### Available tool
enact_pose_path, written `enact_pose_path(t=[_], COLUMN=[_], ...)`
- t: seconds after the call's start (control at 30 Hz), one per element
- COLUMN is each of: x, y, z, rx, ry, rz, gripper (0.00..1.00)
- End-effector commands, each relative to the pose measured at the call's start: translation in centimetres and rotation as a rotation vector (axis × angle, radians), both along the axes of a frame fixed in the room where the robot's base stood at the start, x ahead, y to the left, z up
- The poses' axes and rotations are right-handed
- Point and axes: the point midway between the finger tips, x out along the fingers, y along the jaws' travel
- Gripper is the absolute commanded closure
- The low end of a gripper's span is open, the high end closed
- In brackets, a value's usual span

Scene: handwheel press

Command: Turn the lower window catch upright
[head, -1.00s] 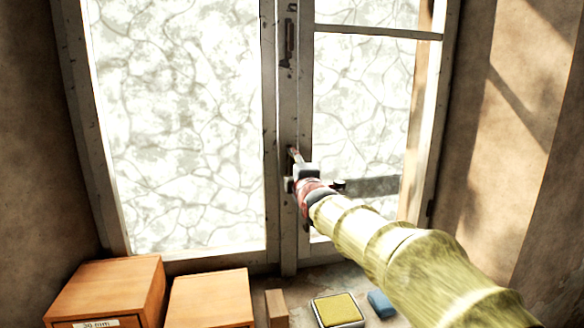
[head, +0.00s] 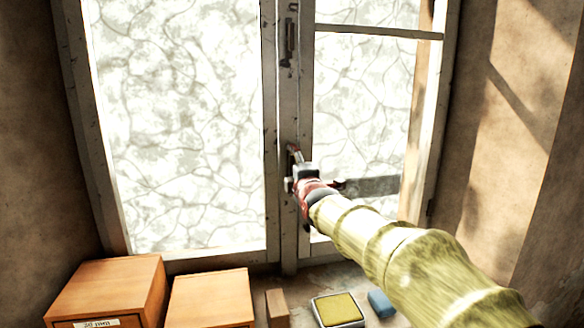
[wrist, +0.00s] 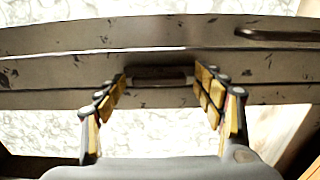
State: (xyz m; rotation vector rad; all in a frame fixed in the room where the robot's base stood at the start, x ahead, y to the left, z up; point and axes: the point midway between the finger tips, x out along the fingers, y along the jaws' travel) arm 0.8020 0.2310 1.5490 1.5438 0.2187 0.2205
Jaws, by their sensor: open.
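The window's central post (head: 287,115) runs between two panes. In the wrist view, the post (wrist: 50,72) lies across the picture. A dark, elongated fitting, seemingly the lower catch (wrist: 158,76), shows between my fingertips with its long side along the post. My gripper (wrist: 160,84) is open around it, one finger to each side; I cannot tell if either touches. In the head view, my gripper (head: 303,172) is at the post and largely hides the lower catch. The upper catch (head: 289,42) sits higher on the post, upright.
On the sill stand two wooden boxes (head: 210,297), (head: 105,290), a small wood block (head: 277,307), a tin with a yellow pad (head: 338,309) and a blue block (head: 381,303). A grey bar (head: 372,186) shows right of my gripper. The wall closes in at right.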

Motion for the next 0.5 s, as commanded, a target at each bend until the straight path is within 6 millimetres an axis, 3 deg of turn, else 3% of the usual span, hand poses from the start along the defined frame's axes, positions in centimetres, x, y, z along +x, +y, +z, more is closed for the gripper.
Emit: enact_pose_path(t=[0.33,0.5], x=[-0.3,-1.9], y=[-0.1,-0.6], z=[0.1,0.1], rx=[0.001,0.001], ry=[-0.001,-0.001], rz=[0.0,0.0], gripper=[0.3,0.3])
